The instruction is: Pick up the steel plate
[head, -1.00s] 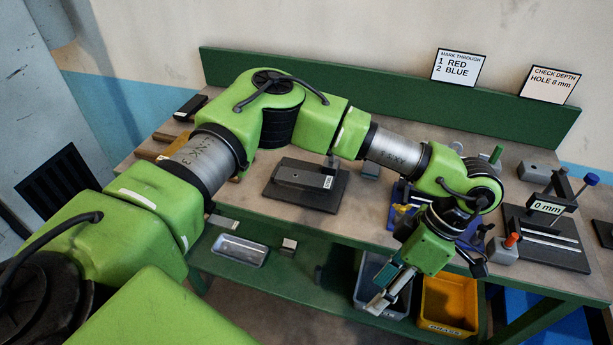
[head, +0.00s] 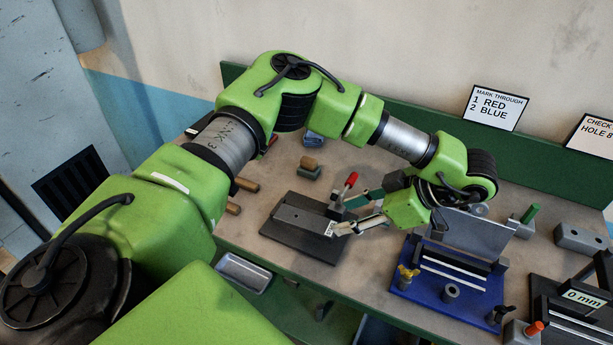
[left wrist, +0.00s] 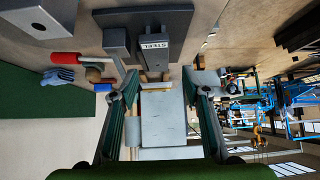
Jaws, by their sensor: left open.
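The steel plate (head: 303,217) is a long grey bar on a flat dark stand (head: 298,244). Its right end carries a white label, which reads STEEL in the left wrist view (left wrist: 156,43). A post with a red-handled lever (head: 350,181) rises beside that end. My left gripper (head: 342,216) is open, level and pointing left at the labelled end. In the head view its near finger partly covers that end. In the left wrist view, upside down, the plate lies just past the spread fingertips (left wrist: 158,80). I cannot tell whether they touch it. My right gripper is not in view.
A blue fixture (head: 408,285) with an upright grey plate (head: 472,232) stands right of the stand, under my left wrist. A small block with a wooden-handled piece (head: 309,168) is behind the stand. A metal tray (head: 243,273) sits below the table edge.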

